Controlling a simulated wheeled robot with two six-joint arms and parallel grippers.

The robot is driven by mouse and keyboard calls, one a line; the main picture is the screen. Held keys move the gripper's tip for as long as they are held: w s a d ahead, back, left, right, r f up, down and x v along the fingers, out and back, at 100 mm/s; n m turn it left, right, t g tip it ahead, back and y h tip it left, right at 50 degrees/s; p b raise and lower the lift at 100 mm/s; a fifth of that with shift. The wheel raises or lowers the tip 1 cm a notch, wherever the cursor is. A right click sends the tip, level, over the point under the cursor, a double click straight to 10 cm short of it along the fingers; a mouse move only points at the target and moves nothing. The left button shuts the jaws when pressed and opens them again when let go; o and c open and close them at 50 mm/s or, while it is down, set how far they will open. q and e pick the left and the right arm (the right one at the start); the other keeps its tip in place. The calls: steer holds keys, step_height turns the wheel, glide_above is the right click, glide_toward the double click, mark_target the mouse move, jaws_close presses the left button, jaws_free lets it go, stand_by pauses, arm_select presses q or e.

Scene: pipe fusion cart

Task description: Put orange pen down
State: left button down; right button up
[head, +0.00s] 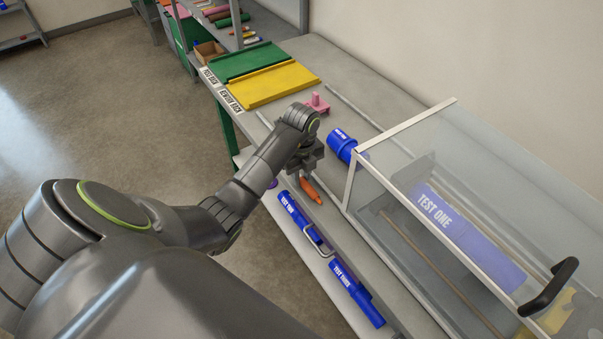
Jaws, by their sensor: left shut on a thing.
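The orange pen (312,191) shows just below my left gripper (306,174), in the middle of the head view. My left gripper is shut on the pen's upper end, and the pen points down and to the right, over the grey bench (335,205). I cannot tell whether its lower tip touches the bench. The gripper's fingers are partly hidden by my own wrist. My right gripper is not in view.
Blue pipes marked TEST TWO (296,215) and TEST THREE (355,291) lie along the front edge. A clear-walled case (400,125) with a blue TEST ONE pipe (462,232) stands right. Green (246,62) and yellow (265,84) trays lie behind, near a pink object (317,104).

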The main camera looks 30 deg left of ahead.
arm_select(q)
steer(key=shift+f, duration=0.15)
steer(key=shift+f, duration=0.1)
steer(key=c, duration=1.2)
jaws_free()
steer(key=shift+c, duration=0.2)
